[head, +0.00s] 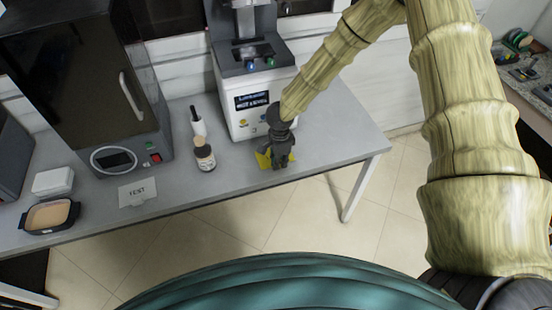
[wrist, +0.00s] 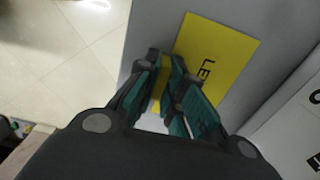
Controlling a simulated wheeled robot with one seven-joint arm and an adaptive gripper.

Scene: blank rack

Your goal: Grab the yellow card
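The yellow card (wrist: 228,52) lies on the grey table, with dark letters on it that read "LE" where they show. Its lower part is hidden behind my gripper's fingers. In the head view, the yellow card (head: 263,160) shows on both sides of my gripper (head: 279,164), which is right over it. In the wrist view, my gripper (wrist: 165,70) has a narrow gap between its dark and teal fingers, with a strip of yellow in it. The fingers look apart; I cannot tell whether they touch the card.
A white and grey machine (head: 252,98) stands just behind my gripper. The table's front edge is close to the card.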

